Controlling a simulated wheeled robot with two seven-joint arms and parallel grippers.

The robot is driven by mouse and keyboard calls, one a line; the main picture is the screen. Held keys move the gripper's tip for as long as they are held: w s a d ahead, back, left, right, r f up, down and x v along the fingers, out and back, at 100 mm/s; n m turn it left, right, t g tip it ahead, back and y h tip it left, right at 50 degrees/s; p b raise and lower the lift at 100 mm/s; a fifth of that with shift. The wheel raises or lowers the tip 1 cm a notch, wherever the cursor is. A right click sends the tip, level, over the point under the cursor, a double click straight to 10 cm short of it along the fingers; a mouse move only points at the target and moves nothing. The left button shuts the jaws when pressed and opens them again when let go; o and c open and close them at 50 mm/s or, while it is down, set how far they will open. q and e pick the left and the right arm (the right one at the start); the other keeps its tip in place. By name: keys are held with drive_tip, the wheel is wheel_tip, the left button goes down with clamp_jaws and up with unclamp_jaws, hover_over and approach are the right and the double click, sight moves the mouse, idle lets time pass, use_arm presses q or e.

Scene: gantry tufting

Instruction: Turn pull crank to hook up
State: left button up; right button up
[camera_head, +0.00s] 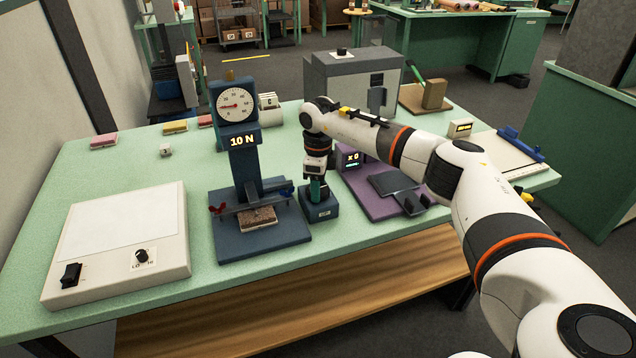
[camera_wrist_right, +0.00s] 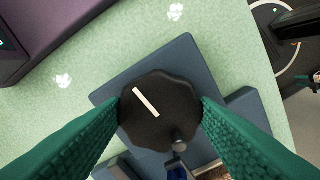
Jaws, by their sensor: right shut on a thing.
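The pull crank shows in the right wrist view as a black scalloped knob (camera_wrist_right: 170,100) with a white line, on a dark blue block (camera_wrist_right: 188,58). My right gripper (camera_wrist_right: 160,108) has its green fingers on opposite sides of the knob, shut on it. In the head view my right gripper (camera_head: 318,188) points down at the small blue block (camera_head: 320,208), and the knob is hidden there. To its left stands the blue pull tester (camera_head: 245,170) with a round dial (camera_head: 235,103) and a "10 N" display (camera_head: 242,141). A brown tufted sample (camera_head: 257,218) lies on its base. The hook is not clearly visible. My left gripper is not in view.
A white light box (camera_head: 120,240) with a switch and knob lies at the left. A purple base (camera_head: 378,200) with an "x 0" display (camera_head: 352,160) is right of the crank, under my arm. A grey box (camera_head: 345,85) stands behind.

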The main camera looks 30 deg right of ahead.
drive_tip(key=m+p, duration=0.1)
drive_tip(key=m, duration=0.5)
drive_tip(key=shift+r, duration=0.1)
drive_tip(key=m+p, duration=0.1)
drive_tip(key=m, duration=0.5)
drive_tip(key=m+p, duration=0.2)
drive_tip(key=m, duration=0.3)
drive_tip(key=m+p, duration=0.2)
drive_tip(key=m, duration=0.3)
drive_tip(key=shift+m, duration=0.4)
drive_tip(key=m+p, duration=0.3)
drive_tip(key=m, duration=0.2)
drive_tip(key=shift+r, duration=0.1)
drive_tip(key=m+p, duration=0.3)
drive_tip(key=m, duration=0.2)
drive_tip(key=shift+w, duration=0.1)
drive_tip(key=m+p, duration=0.4)
drive_tip(key=m, duration=0.2)
drive_tip(key=m+p, duration=0.3)
drive_tip(key=m, duration=0.1)
drive_tip(key=shift+m, duration=0.4)
